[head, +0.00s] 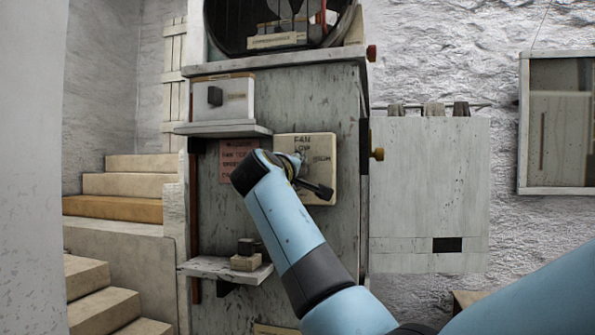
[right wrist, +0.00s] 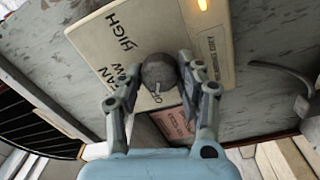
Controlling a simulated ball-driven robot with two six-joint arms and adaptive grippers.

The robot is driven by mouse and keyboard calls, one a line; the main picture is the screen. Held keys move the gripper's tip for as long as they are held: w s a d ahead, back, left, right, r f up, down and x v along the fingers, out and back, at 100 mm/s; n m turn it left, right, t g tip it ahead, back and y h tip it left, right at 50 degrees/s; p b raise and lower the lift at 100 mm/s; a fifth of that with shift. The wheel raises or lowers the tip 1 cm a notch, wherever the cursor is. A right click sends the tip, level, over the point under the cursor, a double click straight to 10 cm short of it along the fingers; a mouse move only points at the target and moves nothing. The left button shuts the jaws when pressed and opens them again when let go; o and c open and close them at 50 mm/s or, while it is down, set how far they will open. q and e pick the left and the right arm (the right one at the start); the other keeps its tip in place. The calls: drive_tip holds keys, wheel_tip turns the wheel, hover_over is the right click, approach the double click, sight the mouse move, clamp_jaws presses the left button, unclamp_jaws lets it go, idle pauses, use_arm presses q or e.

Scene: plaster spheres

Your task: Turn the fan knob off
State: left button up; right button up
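The cream fan plate (head: 323,182) is on the grey cabinet's front, with "FAN" and "LOW" lettering. In the right wrist view the plate (right wrist: 103,37) shows "HIGH" and a glowing orange light (right wrist: 202,5). The round grey fan knob (right wrist: 160,71) stands between the two fingers of my right gripper (right wrist: 160,76). The fingers are close to its sides; whether they press on it is unclear. In the head view my right gripper (head: 308,183) is at the plate, and its dark wrist partly covers the plate and hides the knob. My left gripper is not in view.
A small box with a dark switch (head: 214,96) sits on a shelf above left. A lower shelf (head: 205,267) carries a small block (head: 246,261). A red knob (head: 371,53) and a brass knob (head: 377,154) stick out at the cabinet's right edge. Stairs (head: 125,184) are at left.

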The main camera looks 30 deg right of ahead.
drive_tip(key=o, duration=0.5)
drive_tip(key=shift+c, duration=0.2)
drive_tip(key=v, duration=0.7)
drive_tip(key=shift+a, duration=0.25)
drive_tip(key=shift+s, duration=0.1)
